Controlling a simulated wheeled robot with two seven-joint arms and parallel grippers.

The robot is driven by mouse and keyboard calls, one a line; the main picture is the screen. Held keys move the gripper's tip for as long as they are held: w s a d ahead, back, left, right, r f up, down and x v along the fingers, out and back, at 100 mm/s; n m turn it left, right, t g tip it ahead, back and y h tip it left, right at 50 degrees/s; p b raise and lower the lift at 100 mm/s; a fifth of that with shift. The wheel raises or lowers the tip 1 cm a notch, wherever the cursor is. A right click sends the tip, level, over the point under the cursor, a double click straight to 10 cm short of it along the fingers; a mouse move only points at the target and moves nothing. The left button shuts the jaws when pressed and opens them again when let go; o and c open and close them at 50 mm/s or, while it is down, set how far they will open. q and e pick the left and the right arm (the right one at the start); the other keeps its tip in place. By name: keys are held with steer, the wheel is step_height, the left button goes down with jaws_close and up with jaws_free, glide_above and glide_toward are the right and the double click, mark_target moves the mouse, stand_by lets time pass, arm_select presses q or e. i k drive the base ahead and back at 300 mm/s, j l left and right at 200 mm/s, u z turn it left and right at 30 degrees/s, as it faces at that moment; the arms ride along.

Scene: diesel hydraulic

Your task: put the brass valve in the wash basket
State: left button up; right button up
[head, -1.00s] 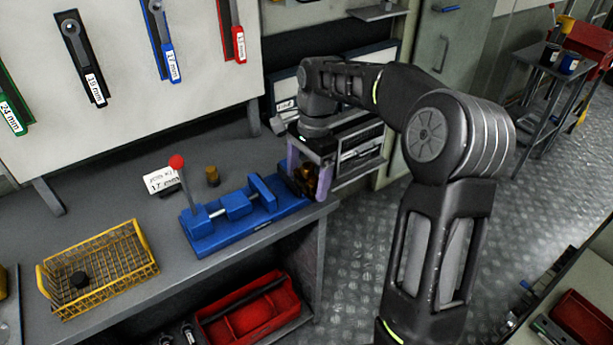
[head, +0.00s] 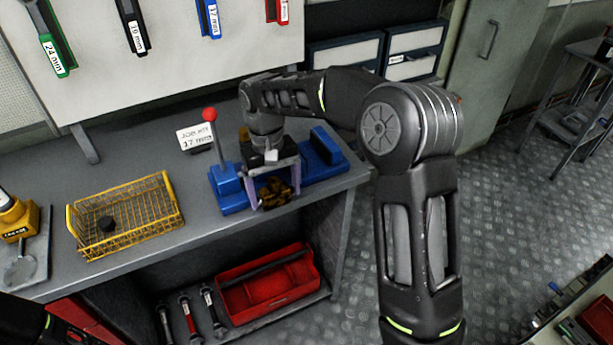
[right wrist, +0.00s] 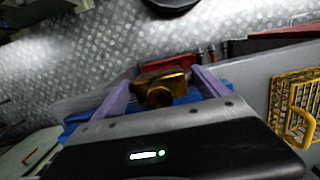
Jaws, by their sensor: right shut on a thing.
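The brass valve (head: 272,193) is a dark gold fitting between the fingers of my right gripper (head: 274,186). The gripper is shut on it, fingers pointing down, in front of the blue vise. In the right wrist view the valve (right wrist: 162,90) sits between the two purple-grey fingers. The wash basket (head: 122,243) is a yellow wire basket on the bench, left of the gripper, with a small black round part inside. Its edge also shows at the right of the right wrist view (right wrist: 293,101). My left gripper is out of view.
The blue vise (head: 228,190) with a red-knobbed lever (head: 210,115) stands by the gripper. A white sign (head: 196,137) is behind it. A red tray (head: 268,285) lies on the lower shelf. The bench between basket and vise is bare.

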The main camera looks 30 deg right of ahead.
mark_target(151, 211)
steer(key=k+u, duration=0.1)
steer(key=k, duration=0.55)
steer(key=u, duration=1.6)
steer(key=k+l, duration=0.1)
steer(key=l, duration=0.6)
steer(key=l+u, duration=0.1)
steer(key=l, duration=0.6)
steer(key=k, duration=0.05)
